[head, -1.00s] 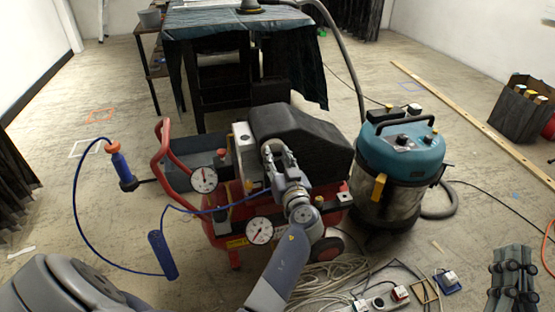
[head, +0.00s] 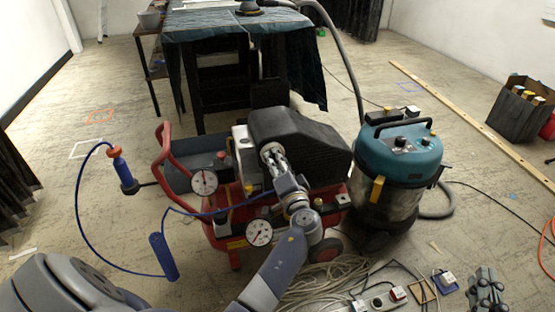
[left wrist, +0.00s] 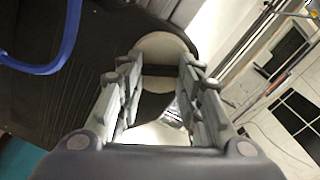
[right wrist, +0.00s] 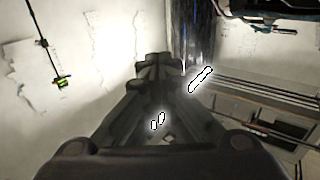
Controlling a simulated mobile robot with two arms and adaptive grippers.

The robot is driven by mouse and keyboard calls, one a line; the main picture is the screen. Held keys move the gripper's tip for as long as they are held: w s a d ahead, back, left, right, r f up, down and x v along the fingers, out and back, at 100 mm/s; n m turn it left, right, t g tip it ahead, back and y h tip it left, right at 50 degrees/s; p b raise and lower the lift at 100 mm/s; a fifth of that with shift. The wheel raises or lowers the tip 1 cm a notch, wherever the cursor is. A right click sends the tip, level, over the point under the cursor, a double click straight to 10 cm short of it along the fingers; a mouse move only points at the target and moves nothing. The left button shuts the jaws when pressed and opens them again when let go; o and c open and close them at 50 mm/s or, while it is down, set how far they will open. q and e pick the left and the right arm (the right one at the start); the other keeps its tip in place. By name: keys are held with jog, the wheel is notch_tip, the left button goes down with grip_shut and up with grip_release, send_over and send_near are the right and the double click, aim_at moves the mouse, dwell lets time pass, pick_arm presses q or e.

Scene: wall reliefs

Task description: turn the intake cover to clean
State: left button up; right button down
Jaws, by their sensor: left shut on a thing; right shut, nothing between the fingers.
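The intake cover is a round, pale disc on the front of the black housing (head: 318,145) of the red compressor (head: 230,238). In the head view its pale edge (head: 271,147) shows just past my left fingertips. My left gripper (head: 273,158) is shut on the intake cover. In the left wrist view the cover (left wrist: 160,45) sits between the two fingers, with a dark band across it; any marking on it cannot be read. My right gripper (head: 486,300) is low at the bottom right, shut and empty; its closed fingers (right wrist: 160,65) show in the right wrist view.
Two pressure gauges (head: 204,182) and a blue hose (head: 75,215) are to the left of my left arm. A teal vacuum (head: 400,155) stands close on the right. Coiled cable (head: 325,280) and a power strip (head: 380,301) lie in front. A draped table (head: 235,25) stands behind.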

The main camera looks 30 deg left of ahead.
pick_arm(q)
jog(key=shift+w+m+p, duration=0.1)
jog(key=shift+m+p, duration=1.25)
jog(key=shift+m, duration=1.55)
pick_arm(e)
jog(key=s+d+f+g+h, duration=0.1)
jog(key=s+f+g, duration=0.2)
jog(key=f, duration=0.3)
jog(key=s+d+f+g+h, duration=0.1)
jog(key=s+d+f+g, duration=0.1)
jog(key=f+g, duration=0.3)
jog(key=shift+s+d+f, duration=0.25)
jog(key=shift+s+f, duration=0.45)
jog(key=shift+f, duration=0.2)
pick_arm(q)
jog(key=o, duration=1.1)
jog(key=shift+c, duration=0.2)
jog(key=shift+f, duration=0.1)
